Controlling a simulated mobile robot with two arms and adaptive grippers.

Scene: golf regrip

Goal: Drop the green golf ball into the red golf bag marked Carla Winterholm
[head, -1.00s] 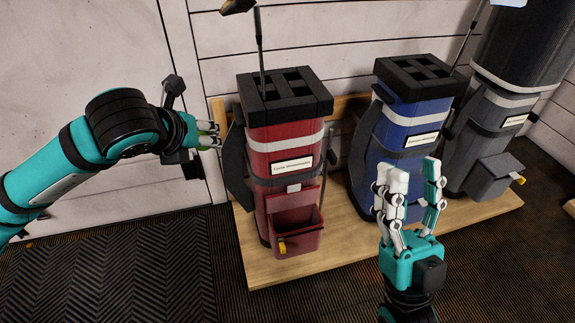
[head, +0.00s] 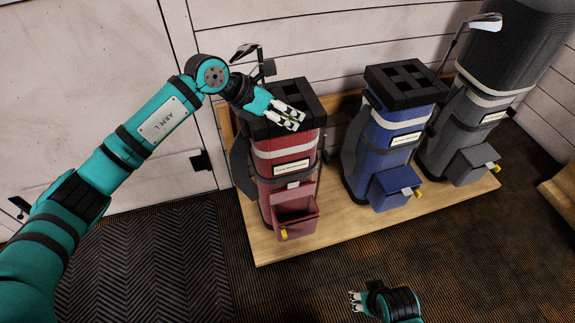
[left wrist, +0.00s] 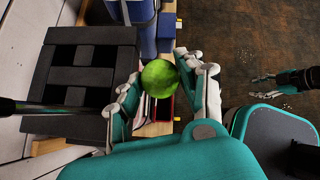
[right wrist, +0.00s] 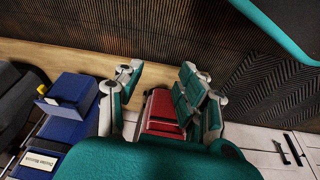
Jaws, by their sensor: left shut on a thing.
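The red golf bag (head: 290,188) stands upright at the left of the row, with a white name plate (head: 291,167) too small to read surely. Its black divided top (head: 287,92) also shows at the left of the left wrist view (left wrist: 85,75). The green golf ball (left wrist: 159,78) is between the fingertips of my left gripper (head: 292,116), which is shut on it. In the head view this gripper is at the front of the bag's top rim; the ball is mostly hidden there. My right gripper (head: 355,301) is open and empty, low in front of the bags.
A blue bag (head: 395,140) and a grey bag (head: 465,125) stand to the right on the same wooden platform (head: 340,230). A club (head: 246,50) rises from the red bag. An open red pocket (head: 296,215) sits on its front. The floor in front is clear.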

